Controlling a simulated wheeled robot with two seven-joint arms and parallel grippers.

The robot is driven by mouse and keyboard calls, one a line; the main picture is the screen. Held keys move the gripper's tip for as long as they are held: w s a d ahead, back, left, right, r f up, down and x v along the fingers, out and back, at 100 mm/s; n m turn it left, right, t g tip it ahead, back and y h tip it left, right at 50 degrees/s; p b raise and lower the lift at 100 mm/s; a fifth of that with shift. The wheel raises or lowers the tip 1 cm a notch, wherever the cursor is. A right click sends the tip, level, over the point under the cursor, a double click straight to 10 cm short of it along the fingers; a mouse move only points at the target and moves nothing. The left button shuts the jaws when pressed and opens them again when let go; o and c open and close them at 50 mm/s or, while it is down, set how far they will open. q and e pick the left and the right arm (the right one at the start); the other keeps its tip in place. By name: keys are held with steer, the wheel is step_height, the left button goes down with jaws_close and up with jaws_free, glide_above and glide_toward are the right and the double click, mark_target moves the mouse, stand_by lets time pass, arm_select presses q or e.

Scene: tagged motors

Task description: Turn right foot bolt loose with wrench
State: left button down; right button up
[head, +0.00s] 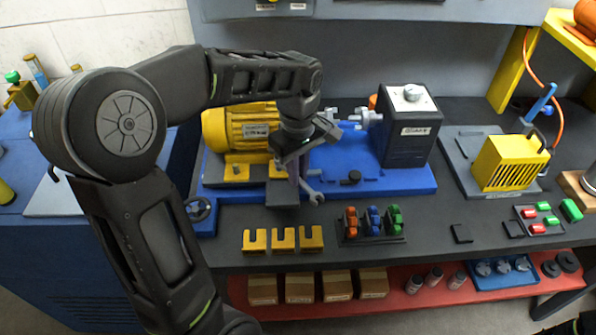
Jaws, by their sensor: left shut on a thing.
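The yellow motor (228,129) sits on the blue base plate (350,187) at the left of the bench. My left gripper (298,160) is in front of the motor's right side and points down. It is shut on a wrench (315,196), whose open jaw end hangs below the gripper near the front edge of the base. The motor's right foot is partly hidden behind my gripper and a grey block, and I cannot make out its bolt. I cannot tell whether the wrench touches anything. A bolt on the left foot (237,170) shows.
A dark box (408,128) stands right of the motor on the base. In front are yellow slotted blocks (283,239) and a rack of coloured padlock-like pieces (372,222). A yellow vented guard (508,163) stands at right.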

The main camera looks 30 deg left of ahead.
arm_select(q)
steer(key=shift+r+p, duration=0.55)
steer(key=shift+r, duration=0.25)
steer(key=shift+r+p, duration=0.75)
steer(key=shift+r, duration=0.15)
steer(key=s+m, duration=0.1)
steer(key=s+a+m, duration=0.1)
steer(key=m, duration=0.1)
stand_by(0.3)
steer(key=m, duration=0.1)
steer(key=s+a+m, duration=0.1)
steer(key=m, duration=0.1)
steer(key=shift+s+a+m, duration=0.2)
steer(key=shift+s+m, duration=0.05)
steer(key=shift+m, duration=0.05)
